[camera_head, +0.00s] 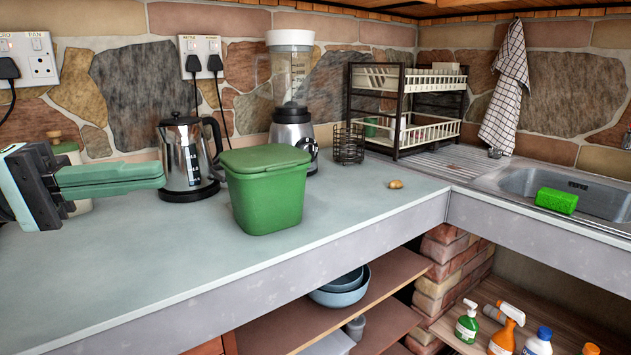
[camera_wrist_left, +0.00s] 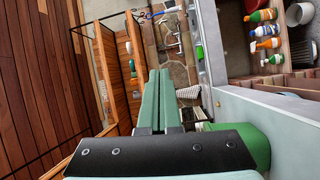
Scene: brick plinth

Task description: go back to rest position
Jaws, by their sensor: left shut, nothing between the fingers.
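My left gripper (camera_head: 110,180) comes in from the left edge in the head view. It is above the counter (camera_head: 120,260), with its green fingers pressed together and nothing between them. The fingers also show shut and empty in the left wrist view (camera_wrist_left: 158,100). They point right, toward the kettle and the lidded green bin (camera_head: 268,200), and look apart from both. The bin's green side shows beside the gripper in the left wrist view (camera_wrist_left: 252,143). My right gripper is in neither view.
A steel kettle (camera_head: 184,160) and a blender (camera_head: 292,130) stand at the wall. A dish rack (camera_head: 400,138) is near the sink (camera_head: 600,200), which has a green sponge (camera_head: 556,201) on its edge. A small brown item (camera_head: 395,184) lies on the counter. The front counter is clear.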

